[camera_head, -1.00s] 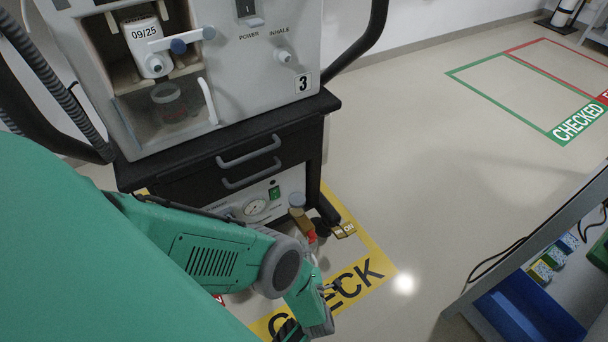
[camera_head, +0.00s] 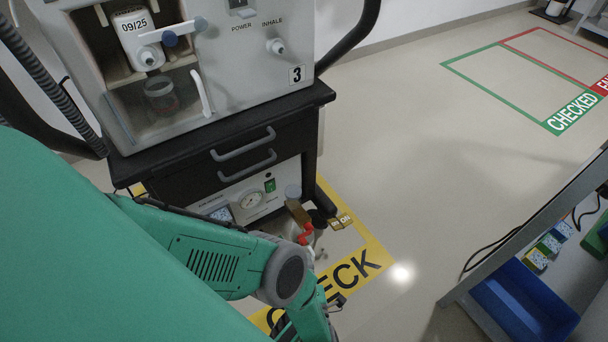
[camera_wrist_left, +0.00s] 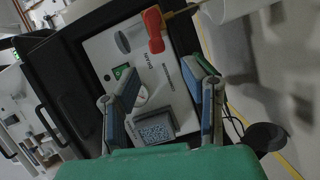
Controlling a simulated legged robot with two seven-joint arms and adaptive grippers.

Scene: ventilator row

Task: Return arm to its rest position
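My left arm (camera_head: 215,255), green and grey, reaches in from the left in the head view. Its gripper (camera_head: 318,318) is low in front of the ventilator cart, near the yellow floor marking, and partly cut off by the lower edge. In the left wrist view my left gripper (camera_wrist_left: 166,78) has its two blue-grey fingers apart, with nothing held between them. Behind them is the cart's lower panel (camera_wrist_left: 150,62) with a red-handled valve (camera_wrist_left: 154,30) above the fingers. My right gripper is in neither view.
The ventilator (camera_head: 225,62) numbered 3 stands on a black drawer cart (camera_head: 185,183). The red valve handle (camera_head: 305,238) sticks out at its lower right. A grey bench with a blue bin (camera_head: 525,300) stands at the right. Open floor lies between, with a green CHECKED outline (camera_head: 480,85).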

